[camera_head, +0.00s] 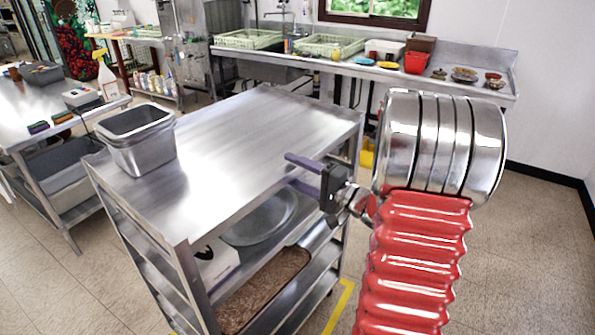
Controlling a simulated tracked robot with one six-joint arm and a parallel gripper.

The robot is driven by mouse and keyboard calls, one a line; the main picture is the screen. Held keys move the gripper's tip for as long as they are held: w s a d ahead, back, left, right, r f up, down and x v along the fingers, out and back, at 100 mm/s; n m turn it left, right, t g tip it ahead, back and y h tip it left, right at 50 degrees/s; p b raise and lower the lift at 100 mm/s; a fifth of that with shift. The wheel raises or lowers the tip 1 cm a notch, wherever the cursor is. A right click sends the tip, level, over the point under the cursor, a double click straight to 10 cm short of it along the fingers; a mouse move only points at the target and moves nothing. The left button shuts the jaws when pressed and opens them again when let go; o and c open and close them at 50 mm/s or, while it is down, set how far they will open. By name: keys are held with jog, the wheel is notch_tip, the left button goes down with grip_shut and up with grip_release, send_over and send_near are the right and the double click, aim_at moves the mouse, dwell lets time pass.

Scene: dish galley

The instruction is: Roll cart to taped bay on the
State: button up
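A steel cart (235,130) with several shelves stands in the middle of the view. My gripper (290,170) is at the right edge of its top, near the middle of that side. Its two purple fingers are apart, one above the other. The upper finger shows over the top's edge and the lower one just below it. I cannot tell whether either finger touches the cart. Yellow floor tape (341,305) shows beside the cart's lower right side, and a small piece shows at the bottom edge. The rest of the tape outline is hidden by the cart.
A grey tub (137,137) stands on the cart's left end. A brown tray (265,290) and a round grey lid (260,218) lie on lower shelves. A steel table (50,115) is at left. A sink counter (480,88) lines the back wall. Floor at right is clear.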

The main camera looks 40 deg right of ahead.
jog(key=shift+s+d+r, duration=0.1)
dwell(0.4)
jog(key=shift+v, duration=1.05)
jog(key=v, duration=0.9)
jog(key=shift+s, duration=0.35)
jog(key=shift+d, duration=0.1)
